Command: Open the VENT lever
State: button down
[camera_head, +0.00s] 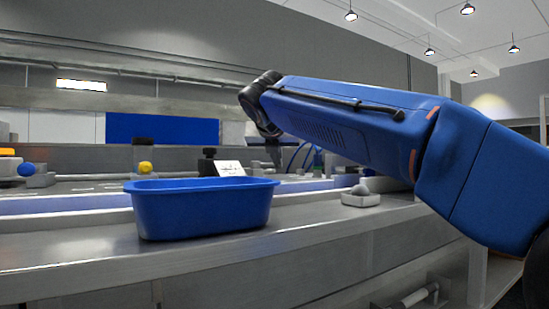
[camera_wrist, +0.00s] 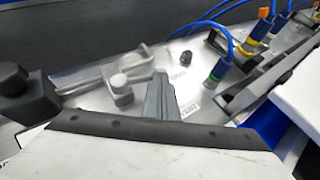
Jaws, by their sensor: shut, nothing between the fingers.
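My gripper (camera_wrist: 158,75) shows in the wrist view as a grey tapered pair of fingers, shut and empty, over a pale metal panel (camera_wrist: 140,60). Left of the fingertips is a grey block with a round-topped stud (camera_wrist: 118,82), with a thin bent bar beside it. In the head view my arm reaches over the bench, and the fingers cannot be made out clearly.
A blue tub (camera_head: 200,210) stands on the bench's front ledge. Blue hoses with coloured fittings (camera_wrist: 217,70) rise right of my fingers. A small pale tray (camera_head: 360,198) sits right of the tub.

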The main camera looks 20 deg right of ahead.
jog(key=shift+w+d, duration=0.35)
jog(key=shift+w, duration=0.25)
dwell(0.5)
